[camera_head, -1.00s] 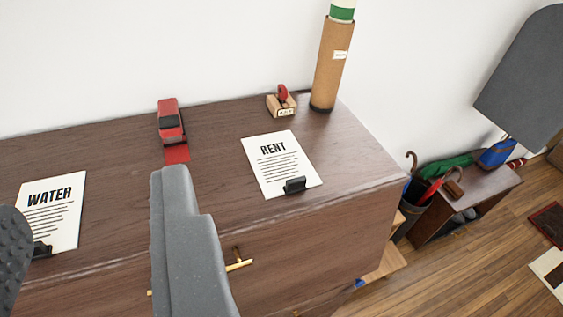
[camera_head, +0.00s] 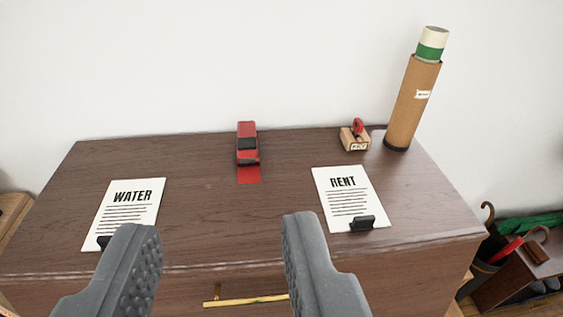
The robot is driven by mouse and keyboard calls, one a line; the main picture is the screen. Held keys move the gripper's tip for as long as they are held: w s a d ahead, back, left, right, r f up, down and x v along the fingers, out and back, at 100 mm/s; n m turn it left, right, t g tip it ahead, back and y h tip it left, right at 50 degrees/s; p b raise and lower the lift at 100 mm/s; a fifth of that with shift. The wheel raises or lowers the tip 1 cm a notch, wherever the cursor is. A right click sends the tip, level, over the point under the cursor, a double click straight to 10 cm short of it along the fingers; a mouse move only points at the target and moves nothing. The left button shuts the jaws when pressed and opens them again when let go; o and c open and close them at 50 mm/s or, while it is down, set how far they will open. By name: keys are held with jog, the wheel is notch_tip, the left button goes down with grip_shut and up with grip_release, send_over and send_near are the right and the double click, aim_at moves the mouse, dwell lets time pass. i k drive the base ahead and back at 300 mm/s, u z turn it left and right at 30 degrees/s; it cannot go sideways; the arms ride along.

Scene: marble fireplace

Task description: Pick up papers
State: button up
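Two white papers lie on the dark wooden cabinet top (camera_head: 200,225). The WATER paper (camera_head: 131,205) is at the left, with a black clip at its lower edge partly hidden behind my left finger. The RENT paper (camera_head: 345,195) is at the right, with a black clip (camera_head: 362,223) at its lower edge. My gripper (camera_head: 215,235) is open and empty, its grey fingers wide apart in front of the cabinet. No paper is between the fingers.
A small wooden stand (camera_head: 355,137) with a red item and a tall cardboard tube (camera_head: 412,100) stand at the back right. A gold handle (camera_head: 245,300) is on the cabinet front. Umbrellas (camera_head: 490,245) are at the right.

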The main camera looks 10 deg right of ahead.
aim_at(350, 199)
jog(key=z, duration=0.1)
jog(key=i, duration=0.45)
jog(key=z, duration=1.05)
